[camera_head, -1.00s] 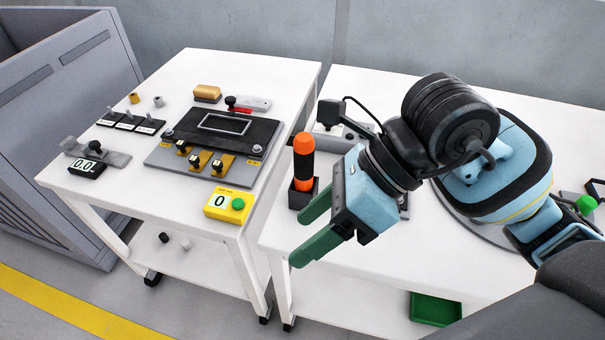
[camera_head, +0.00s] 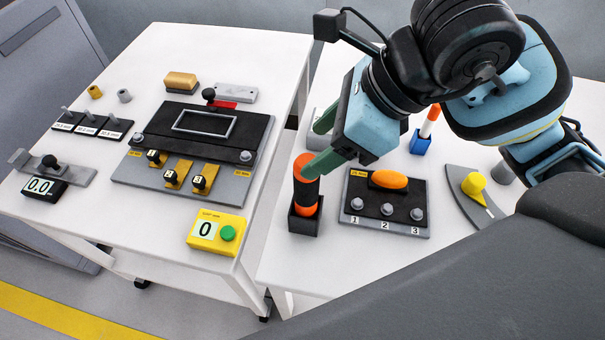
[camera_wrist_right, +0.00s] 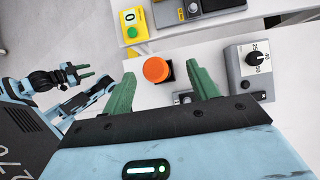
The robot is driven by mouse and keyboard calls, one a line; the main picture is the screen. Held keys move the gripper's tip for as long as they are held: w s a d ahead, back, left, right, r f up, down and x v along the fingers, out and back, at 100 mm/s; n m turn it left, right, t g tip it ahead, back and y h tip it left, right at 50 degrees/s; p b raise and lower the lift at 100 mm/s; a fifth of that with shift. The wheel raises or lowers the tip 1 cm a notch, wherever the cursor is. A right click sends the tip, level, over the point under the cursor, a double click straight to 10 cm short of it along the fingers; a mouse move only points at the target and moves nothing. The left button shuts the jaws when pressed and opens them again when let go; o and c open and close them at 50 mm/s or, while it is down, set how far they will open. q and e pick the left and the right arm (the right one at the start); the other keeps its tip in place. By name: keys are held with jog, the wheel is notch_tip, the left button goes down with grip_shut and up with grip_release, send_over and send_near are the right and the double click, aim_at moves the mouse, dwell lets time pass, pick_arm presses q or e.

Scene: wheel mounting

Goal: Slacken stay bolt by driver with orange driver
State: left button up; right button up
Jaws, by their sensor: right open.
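The orange driver (camera_head: 305,200) has a black band on its handle and stands upright in a black square holder (camera_head: 306,221) on the right table. My right gripper (camera_head: 313,148) is open above it, its green fingers pointing left and down; the near finger overlaps the driver's top in the head view. In the right wrist view the driver's round orange top (camera_wrist_right: 155,69) shows between the fingers (camera_wrist_right: 162,82), with gaps at both sides. My left gripper (camera_wrist_right: 82,73) is small at the left of the wrist view, its fingers apart. I cannot tell which bolt is the stay bolt.
Beside the holder lies a plate (camera_head: 386,228) with an orange oval knob and bolts numbered 1 to 3. A blue-based orange-and-white tool (camera_head: 425,130) stands behind. The left table holds a black fixture (camera_head: 190,150) and a yellow counter box (camera_head: 216,232). A gap separates the tables.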

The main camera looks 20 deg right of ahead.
aim_at(306, 192)
jog(key=shift+s+a+f, duration=0.1)
jog(key=shift+s+a, duration=0.05)
jog(key=shift+s, duration=0.1)
jog(key=shift+x, duration=1.25)
jog(key=x, duration=0.5)
jog(key=shift+s+d+f+b, duration=0.3)
jog(key=shift+s+f+b, duration=0.05)
grip_shut()
